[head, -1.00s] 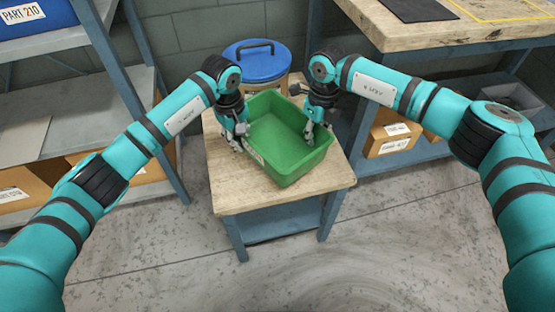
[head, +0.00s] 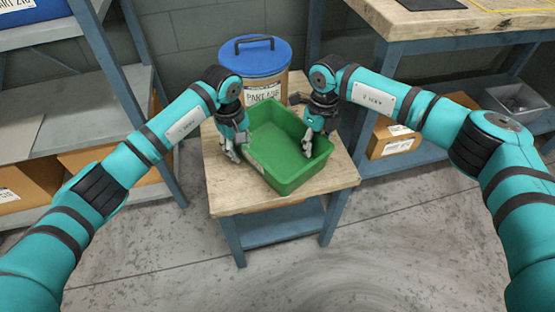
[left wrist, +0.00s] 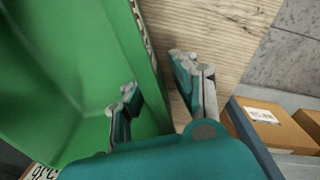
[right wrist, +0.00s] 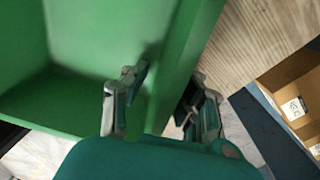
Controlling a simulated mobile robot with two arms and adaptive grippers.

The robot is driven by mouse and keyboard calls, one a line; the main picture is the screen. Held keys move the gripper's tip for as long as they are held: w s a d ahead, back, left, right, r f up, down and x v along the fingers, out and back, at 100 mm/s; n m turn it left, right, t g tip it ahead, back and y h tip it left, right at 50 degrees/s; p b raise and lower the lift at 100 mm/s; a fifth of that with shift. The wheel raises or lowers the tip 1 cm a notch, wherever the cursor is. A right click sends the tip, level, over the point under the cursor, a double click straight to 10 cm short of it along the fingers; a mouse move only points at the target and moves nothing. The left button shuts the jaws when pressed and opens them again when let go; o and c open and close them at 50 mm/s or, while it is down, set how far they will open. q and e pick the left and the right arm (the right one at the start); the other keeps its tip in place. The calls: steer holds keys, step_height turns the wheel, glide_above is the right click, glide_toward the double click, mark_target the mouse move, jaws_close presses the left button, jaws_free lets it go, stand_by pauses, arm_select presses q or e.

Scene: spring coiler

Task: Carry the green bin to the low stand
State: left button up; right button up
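The green bin (head: 285,153) sits upright and appears empty on the wooden top of the low stand (head: 240,197). My left gripper (head: 230,152) is at its left wall. In the left wrist view, the fingers (left wrist: 153,86) are spread, one inside the bin (left wrist: 60,80) and one outside, with a gap to the wall. My right gripper (head: 312,146) is at the right wall. In the right wrist view, its fingers (right wrist: 162,88) straddle the wall of the bin (right wrist: 90,50) and stand apart. The bin's underside is hidden.
A labelled tan bucket with a blue lid (head: 255,56) stands close behind the bin. A higher workbench (head: 440,28) with cardboard boxes (head: 393,137) below is at the right. Shelving (head: 80,108) is at the left. The floor in front is clear.

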arm_select(q)
steer(key=shift+r, duration=0.1)
arm_select(e)
steer(key=shift+r, duration=0.2)
arm_select(q)
step_height(320, 180, up, 12)
steer(key=shift+s+a, duration=0.25)
steer(key=shift+a, duration=0.05)
arm_select(e)
step_height(320, 180, up, 12)
steer(key=shift+w+d+f, duration=0.2)
steer(key=shift+w+d, duration=0.1)
arm_select(q)
steer(key=shift+s+a, duration=0.1)
steer(key=shift+a, duration=2.4)
arm_select(e)
steer(key=shift+f, duration=0.1)
